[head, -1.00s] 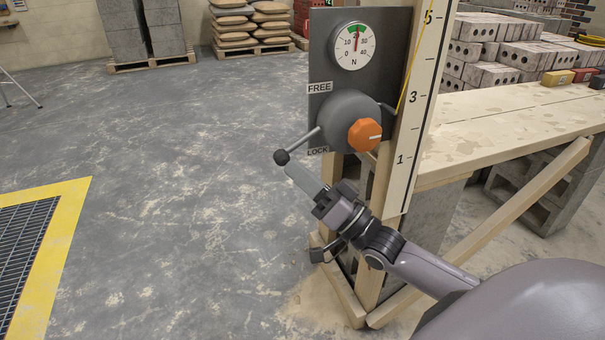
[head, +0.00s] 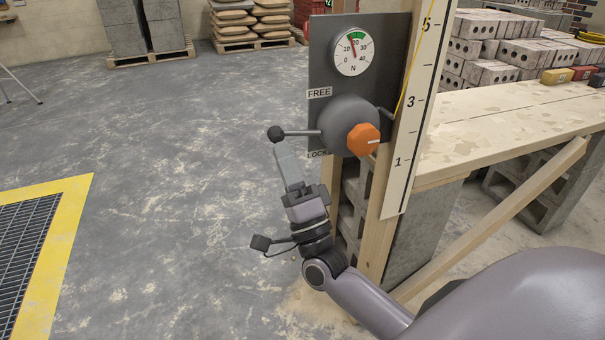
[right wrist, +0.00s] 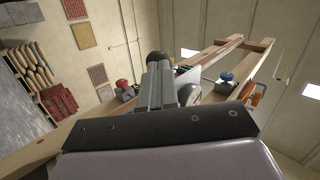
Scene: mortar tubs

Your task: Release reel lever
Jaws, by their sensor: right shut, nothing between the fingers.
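The reel (head: 347,124) is a dark grey round housing on an upright grey panel, with an orange knob (head: 363,140). Its lever (head: 301,133) points left, about level, between the FREE label (head: 319,93) above and the LOCK label (head: 317,155) below. The lever ends in a black ball (head: 276,133). My right gripper (head: 284,150) is shut and empty, pointing up. Its fingertips are right under the ball and seem to touch it. In the right wrist view the ball (right wrist: 155,57) shows just beyond the fingertips (right wrist: 158,70). My left gripper is not in view.
A round force gauge (head: 352,52) sits above the reel. A numbered scale board (head: 408,120) stands to its right, before a wooden bench top (head: 500,125). A wooden brace (head: 500,215) slopes below the bench. Floor on the left is clear up to a yellow-edged grating (head: 25,240).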

